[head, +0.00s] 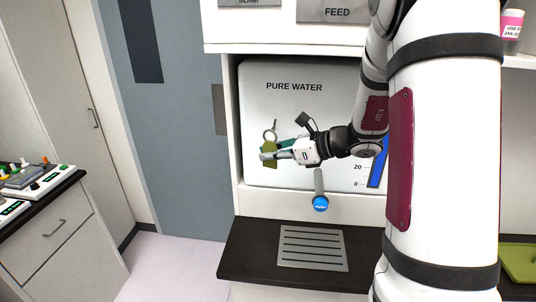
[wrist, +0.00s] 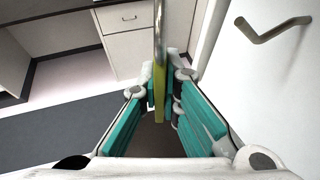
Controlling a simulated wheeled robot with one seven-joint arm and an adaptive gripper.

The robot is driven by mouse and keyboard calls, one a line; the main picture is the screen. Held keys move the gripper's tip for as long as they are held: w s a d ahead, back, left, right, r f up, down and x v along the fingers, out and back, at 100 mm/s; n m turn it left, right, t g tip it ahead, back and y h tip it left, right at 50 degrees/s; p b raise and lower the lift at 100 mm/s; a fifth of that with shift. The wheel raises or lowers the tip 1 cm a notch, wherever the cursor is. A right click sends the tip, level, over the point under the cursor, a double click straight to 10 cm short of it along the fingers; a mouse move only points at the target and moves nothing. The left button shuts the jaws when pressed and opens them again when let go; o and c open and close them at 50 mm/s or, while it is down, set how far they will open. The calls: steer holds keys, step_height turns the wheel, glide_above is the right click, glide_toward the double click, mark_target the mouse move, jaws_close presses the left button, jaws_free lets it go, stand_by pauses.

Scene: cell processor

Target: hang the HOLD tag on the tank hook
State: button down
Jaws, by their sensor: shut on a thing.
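The HOLD tag (head: 268,149) is olive green with a metal ring (head: 270,133) standing above it. In the wrist view the tag (wrist: 159,80) shows edge-on as a thin yellow-green strip, with its ring (wrist: 160,30) as a grey bar. My gripper (head: 268,153) is shut on the tag in front of the white PURE WATER tank (head: 330,75). The gripper's teal finger pads (wrist: 165,88) are on both sides of it. The tank hook (wrist: 268,33) is a bent metal rod to the right of the ring, apart from it. In the head view I cannot make the hook out clearly. The tag's lettering is not readable.
A blue-ended tap (head: 320,204) hangs below the tank above a drain grate (head: 313,248) on the dark counter (head: 240,262). Cabinet walls frame the tank niche. A bench with controls (head: 35,182) stands at the left. The floor between is clear.

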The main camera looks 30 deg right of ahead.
steer(key=w+d+f+b, duration=0.2)
steer(key=w+d+b, duration=0.2)
steer(key=w, duration=0.3)
steer(key=shift+d+f, duration=0.35)
steer(key=shift+f, duration=0.05)
steer(key=shift+f, duration=0.2)
stand_by(0.8)
steer(key=c, duration=1.7)
jaws_free()
steer(key=shift+o, duration=0.2)
steer(key=o, duration=0.4)
steer(key=shift+o, duration=0.2)
steer(key=shift+s+d, duration=0.1)
steer(key=shift+s, duration=0.05)
